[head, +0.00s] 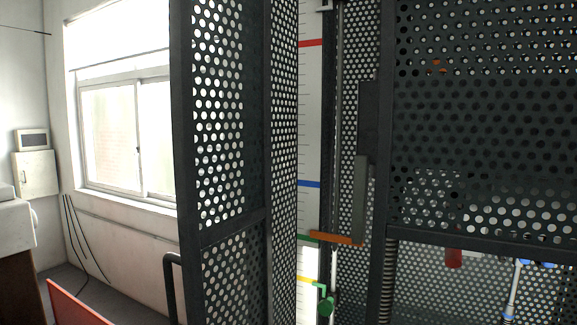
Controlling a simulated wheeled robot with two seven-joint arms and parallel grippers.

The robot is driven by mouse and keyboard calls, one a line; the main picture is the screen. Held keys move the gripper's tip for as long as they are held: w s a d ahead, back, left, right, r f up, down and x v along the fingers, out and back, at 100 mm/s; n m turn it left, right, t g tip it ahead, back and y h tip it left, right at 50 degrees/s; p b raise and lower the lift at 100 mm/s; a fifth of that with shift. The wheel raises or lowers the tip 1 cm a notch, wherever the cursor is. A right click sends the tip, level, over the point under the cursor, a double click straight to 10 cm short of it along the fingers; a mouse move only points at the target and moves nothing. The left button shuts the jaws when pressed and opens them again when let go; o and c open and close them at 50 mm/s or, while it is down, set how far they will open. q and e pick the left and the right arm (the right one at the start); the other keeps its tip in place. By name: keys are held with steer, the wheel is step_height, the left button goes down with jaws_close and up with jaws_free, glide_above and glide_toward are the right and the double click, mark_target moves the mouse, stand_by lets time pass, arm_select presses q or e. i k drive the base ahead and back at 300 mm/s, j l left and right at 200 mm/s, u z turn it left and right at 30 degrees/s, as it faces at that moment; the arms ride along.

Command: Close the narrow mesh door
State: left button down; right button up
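The narrow mesh door (220,200) is a tall black-framed panel of perforated metal left of centre in the head view. It stands open, swung out towards me, and its top and bottom run out of the picture. A dark bar handle (172,285) sticks out at its left edge, low down. To its right the gap into the tensile frame shows a white scale strip (311,110) with coloured marks. Neither of my grippers is in view.
A wide mesh panel (480,115) fills the right side. Inside the frame are an orange bar (336,237), a green clamp-like part (325,303) and a red part (453,258). A red panel edge (75,305) is at lower left. Floor shows by the window wall.

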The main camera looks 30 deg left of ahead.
mark_target(192, 239)
steer(key=j, duration=0.45)
steer(key=k+j+z, duration=0.1)
steer(key=j, duration=0.35)
steer(key=k+j+z, duration=0.1)
steer(key=j, duration=0.85)
steer(key=k+j+z, duration=0.1)
steer(key=j, duration=0.3)
